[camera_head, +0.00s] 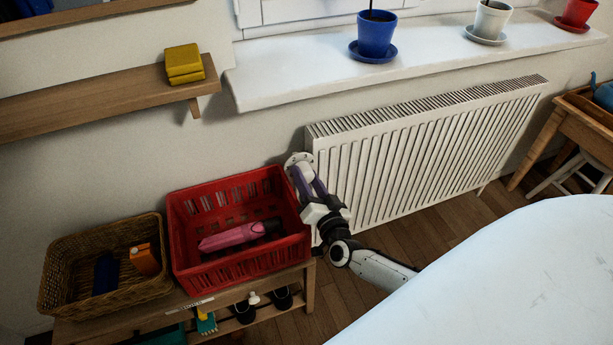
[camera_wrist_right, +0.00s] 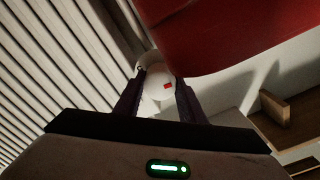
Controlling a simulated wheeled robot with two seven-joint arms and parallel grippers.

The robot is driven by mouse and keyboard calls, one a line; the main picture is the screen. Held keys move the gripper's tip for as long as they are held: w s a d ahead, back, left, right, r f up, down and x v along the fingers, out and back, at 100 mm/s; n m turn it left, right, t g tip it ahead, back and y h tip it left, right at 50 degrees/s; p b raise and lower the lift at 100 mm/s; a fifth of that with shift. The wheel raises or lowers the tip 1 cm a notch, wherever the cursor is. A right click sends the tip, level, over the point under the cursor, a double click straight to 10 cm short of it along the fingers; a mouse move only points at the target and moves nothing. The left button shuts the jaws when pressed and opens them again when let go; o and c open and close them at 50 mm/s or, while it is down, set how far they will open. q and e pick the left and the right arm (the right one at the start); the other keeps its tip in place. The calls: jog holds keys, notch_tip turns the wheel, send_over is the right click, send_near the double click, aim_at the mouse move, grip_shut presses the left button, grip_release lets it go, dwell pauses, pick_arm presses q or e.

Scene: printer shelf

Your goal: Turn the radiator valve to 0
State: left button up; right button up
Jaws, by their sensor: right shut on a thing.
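The white radiator valve (camera_head: 298,159) sits at the left end of the white radiator (camera_head: 425,150), just right of the red crate. My right gripper (camera_head: 301,178) reaches up to it from below, its purple fingers shut around the valve. In the right wrist view, the round white valve head (camera_wrist_right: 157,82) with a small red mark shows between the two dark fingers of my right gripper (camera_wrist_right: 159,92). The numbers on the valve cannot be read. My left gripper is out of view.
A red crate (camera_head: 240,273) holding a pink bottle stands close left of my right gripper, on a low wooden bench (camera_head: 309,288). A wicker basket (camera_head: 107,307) stands beside it. The windowsill (camera_head: 290,82) with potted plants is above. A white rounded surface (camera_head: 500,270) fills the lower right.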

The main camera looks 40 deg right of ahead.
jog(key=shift+r+n+p, duration=0.1)
jog(key=shift+n+p, duration=0.6)
jog(key=shift+n, duration=0.4)
jog(key=n+p, duration=0.1)
jog(key=n, duration=0.1)
jog(key=shift+n, duration=0.4)
jog(key=shift+n+p, duration=0.45)
jog(key=shift+n, duration=1.85)
jog(key=shift+n+p, duration=0.3)
jog(key=o, duration=1)
jog(key=shift+o, duration=0.2)
